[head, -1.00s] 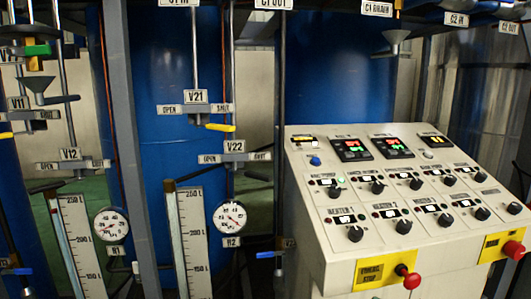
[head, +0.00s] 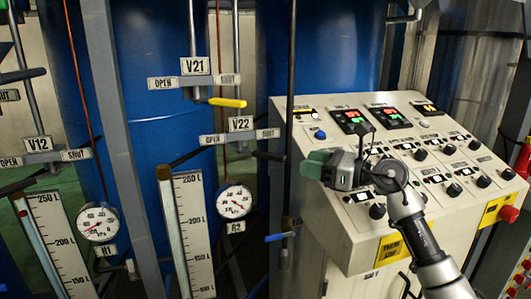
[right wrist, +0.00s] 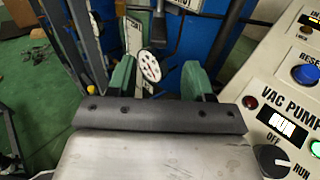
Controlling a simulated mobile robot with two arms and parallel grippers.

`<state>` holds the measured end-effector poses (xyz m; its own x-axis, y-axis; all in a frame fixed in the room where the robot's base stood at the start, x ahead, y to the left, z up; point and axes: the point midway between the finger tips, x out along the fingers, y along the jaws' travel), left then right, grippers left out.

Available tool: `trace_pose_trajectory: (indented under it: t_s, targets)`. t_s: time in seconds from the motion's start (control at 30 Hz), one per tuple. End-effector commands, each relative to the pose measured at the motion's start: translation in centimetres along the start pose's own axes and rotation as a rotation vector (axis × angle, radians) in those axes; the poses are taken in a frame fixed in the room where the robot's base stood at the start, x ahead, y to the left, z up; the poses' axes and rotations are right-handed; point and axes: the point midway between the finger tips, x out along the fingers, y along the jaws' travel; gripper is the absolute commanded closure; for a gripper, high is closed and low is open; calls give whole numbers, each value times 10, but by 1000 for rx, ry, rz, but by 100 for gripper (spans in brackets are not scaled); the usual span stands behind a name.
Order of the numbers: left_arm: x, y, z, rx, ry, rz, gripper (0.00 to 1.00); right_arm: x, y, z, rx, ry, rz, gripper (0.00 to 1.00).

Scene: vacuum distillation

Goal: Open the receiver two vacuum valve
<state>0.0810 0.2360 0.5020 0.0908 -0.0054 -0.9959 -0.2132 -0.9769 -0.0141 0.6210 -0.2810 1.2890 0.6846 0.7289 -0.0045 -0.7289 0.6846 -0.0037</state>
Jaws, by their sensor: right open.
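The V21 plate (head: 195,66) is marked OPEN on the left and SHUT on the right. A yellow lever (head: 227,102) below it points right, to the SHUT side. The V22 plate (head: 241,124) is lower, with a dark lever (head: 268,155) under its SHUT side. Neither plate says which valve is the vacuum one. My right gripper (head: 318,168) is in front of the control panel, right of both valves and apart from them. In the right wrist view its green fingers (right wrist: 158,80) are open and empty, with a round gauge (right wrist: 150,66) beyond. My left gripper is out of view.
The control panel (head: 345,225) with knobs stands right, close to my right arm. The R2 gauge (head: 234,202), a level scale (head: 191,230) and a blue lever (head: 278,237) are below the valves. A grey post (head: 106,90) and a dark pipe (head: 290,100) stand upright either side.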

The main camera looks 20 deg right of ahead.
Motion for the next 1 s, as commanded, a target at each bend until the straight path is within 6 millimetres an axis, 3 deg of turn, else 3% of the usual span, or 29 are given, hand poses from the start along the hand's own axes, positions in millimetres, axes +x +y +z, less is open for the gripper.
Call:
trace_pose_trajectory:
  t_s: [0.3,0.5,0.87,1.0]
  targets:
    - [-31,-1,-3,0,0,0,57,62,2,5,7,-4,5,49]
    - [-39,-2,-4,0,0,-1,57,86,2,2,6,-3,4,49]
    - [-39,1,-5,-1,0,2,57,93,2,0,3,-2,3,49]
    - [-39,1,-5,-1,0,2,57,92,2,0,4,-2,3,66]
